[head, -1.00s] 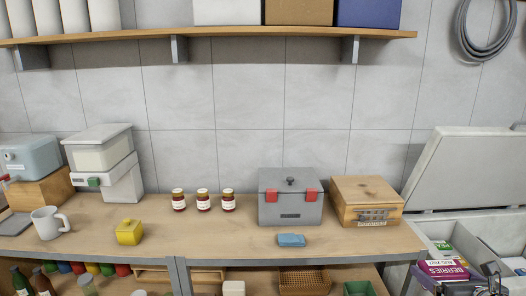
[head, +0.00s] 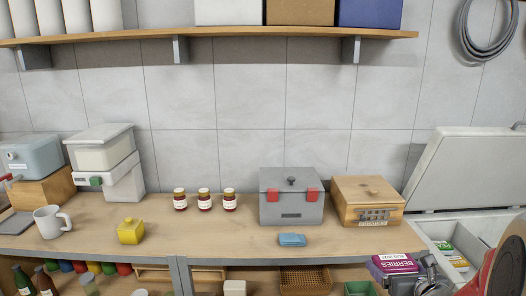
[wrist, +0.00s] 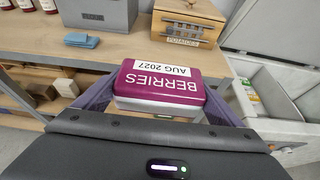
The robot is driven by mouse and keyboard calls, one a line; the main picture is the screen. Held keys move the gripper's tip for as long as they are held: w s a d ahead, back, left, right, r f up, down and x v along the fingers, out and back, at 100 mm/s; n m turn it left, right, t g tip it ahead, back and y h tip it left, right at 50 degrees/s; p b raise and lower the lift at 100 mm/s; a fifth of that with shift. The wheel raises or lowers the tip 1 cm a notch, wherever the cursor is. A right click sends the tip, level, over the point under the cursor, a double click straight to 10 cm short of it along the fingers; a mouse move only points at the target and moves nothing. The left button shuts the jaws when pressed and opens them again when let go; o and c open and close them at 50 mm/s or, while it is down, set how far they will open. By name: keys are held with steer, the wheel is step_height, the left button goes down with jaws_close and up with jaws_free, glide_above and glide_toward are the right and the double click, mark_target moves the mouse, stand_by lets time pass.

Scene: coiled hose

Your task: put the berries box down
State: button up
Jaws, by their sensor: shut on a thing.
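The berries box (head: 396,263) is magenta and white, with a label reading BERRIES and AUG 2027. In the head view it is at the lower right, in front of the bench's right end, beside the open freezer chest. My gripper (wrist: 158,92) is shut on the berries box (wrist: 160,82), one finger on each side. In the wrist view the box is held in front of the bench edge, between the bench and the freezer. Its underside is hidden.
The freezer (head: 437,229), lid raised, holds several packets. Bare bench top lies between pot and cloth.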

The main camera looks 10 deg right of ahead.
steer(key=w+a+f+n+y, duration=0.1)
steer(key=w+a+n+y, duration=0.1)
steer(key=a, duration=1.2)
steer(key=w+a+f+n+y, duration=0.2)
steer(key=w+a+y, duration=0.1)
steer(key=a, duration=1.1)
steer(key=shift+w+f+n+y, duration=0.2)
steer(key=shift+w+n+y, duration=0.15)
steer(key=shift+w, duration=0.2)
